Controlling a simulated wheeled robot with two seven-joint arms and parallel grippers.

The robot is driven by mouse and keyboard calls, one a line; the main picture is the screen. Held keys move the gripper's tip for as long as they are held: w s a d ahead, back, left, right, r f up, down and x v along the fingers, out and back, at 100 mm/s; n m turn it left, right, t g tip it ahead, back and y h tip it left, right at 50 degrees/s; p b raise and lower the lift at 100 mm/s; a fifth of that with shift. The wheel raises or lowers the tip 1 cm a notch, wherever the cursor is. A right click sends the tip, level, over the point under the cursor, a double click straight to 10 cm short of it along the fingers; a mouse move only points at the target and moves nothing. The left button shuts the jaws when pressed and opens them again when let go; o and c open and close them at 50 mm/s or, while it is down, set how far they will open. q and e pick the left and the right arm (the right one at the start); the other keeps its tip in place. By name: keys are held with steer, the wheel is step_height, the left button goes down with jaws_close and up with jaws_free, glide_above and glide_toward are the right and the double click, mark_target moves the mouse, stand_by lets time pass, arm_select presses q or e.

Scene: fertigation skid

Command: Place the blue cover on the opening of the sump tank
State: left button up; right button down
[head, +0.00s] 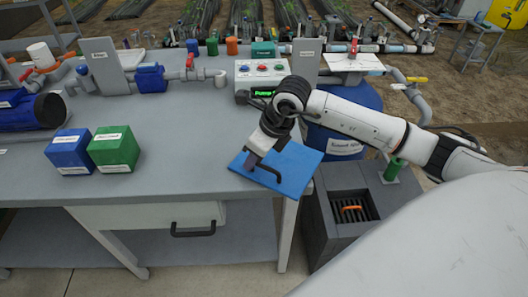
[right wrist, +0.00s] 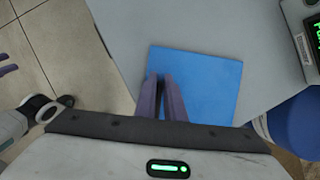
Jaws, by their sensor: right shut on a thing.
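The blue cover (head: 297,165) is a flat square plate with a dark handle (head: 265,175), at the front right corner of the bench. My right gripper (head: 254,160) is over it, shut on the handle. In the right wrist view its fingers (right wrist: 164,98) are close together over the blue cover (right wrist: 205,75) and hide the handle. I cannot tell whether the cover touches the bench. The sump tank (head: 322,232) is a grey box on the floor to the right, its dark opening uncovered with an orange thing inside. Purple tips, apparently my left gripper (right wrist: 7,63), show at the wrist view's left edge.
A blue barrel (head: 345,145) stands behind the sump tank, and a green-topped pipe (head: 393,170) rises beside the opening. A control box (head: 262,75) stands behind the cover. Blue (head: 69,152) and green (head: 114,148) boxes sit on the left of the bench. Mid-bench is clear.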

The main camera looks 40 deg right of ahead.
steer(key=shift+r, duration=0.1)
step_height(320, 180, up, 10)
steer(key=s+a+f+n+g+y, duration=0.1)
steer(key=s+a+n+g+y, duration=0.4)
steer(key=n, duration=1.2)
steer(key=s+a+n+g+h, duration=0.2)
steer(key=s+n+h, duration=0.4)
steer(key=n, duration=0.8)
steer(key=shift+s+a+r+g+h+b, duration=0.3)
steer(key=shift+s+g+h, duration=0.1)
steer(key=shift+s+g, duration=0.5)
steer(key=shift+d, duration=0.1)
